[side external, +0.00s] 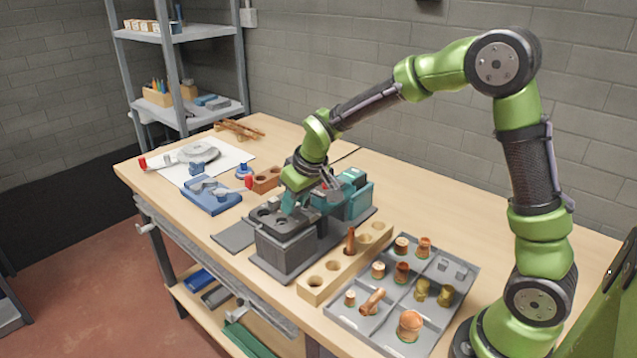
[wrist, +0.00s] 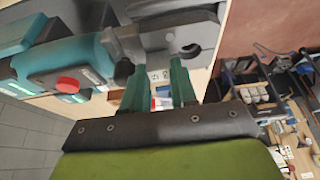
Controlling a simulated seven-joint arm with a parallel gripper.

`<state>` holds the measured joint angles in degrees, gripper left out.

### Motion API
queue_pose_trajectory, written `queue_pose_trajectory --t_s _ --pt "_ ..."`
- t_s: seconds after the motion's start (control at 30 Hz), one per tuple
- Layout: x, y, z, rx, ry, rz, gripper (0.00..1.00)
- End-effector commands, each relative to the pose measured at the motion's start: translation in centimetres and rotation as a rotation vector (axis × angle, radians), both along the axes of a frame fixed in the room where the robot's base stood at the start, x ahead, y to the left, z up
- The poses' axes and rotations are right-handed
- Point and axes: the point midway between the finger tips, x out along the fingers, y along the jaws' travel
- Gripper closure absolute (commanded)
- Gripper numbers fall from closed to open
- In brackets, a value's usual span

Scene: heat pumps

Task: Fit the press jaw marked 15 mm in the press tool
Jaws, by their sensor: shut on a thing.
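The press tool (side external: 355,192) is teal and dark grey and lies on a dark grey stand on the bench. In the wrist view its teal body (wrist: 70,62) with a red button fills the upper left. My gripper (side external: 290,207) points down beside the tool's front end, above the grey block. A small white label between the fingers seems to read 15. The jaw is close to the tool's grey head; whether they touch or are joined I cannot tell.
The grey block (side external: 285,250) has round recesses on top. A wooden block with holes (side external: 322,283) and a grey tray of copper and brass fittings (side external: 385,338) stand in front right. A blue clamp-like tool (side external: 212,198) and white sheet (side external: 222,163) lie at left.

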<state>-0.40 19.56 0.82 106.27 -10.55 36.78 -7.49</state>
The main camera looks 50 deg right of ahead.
Motion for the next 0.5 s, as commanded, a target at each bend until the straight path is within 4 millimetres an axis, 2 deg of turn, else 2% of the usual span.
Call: queue_pose_trajectory --t_s 0.5 --pt "0.06 0.01 -0.88 0.0 -0.003 -0.001 1.0"
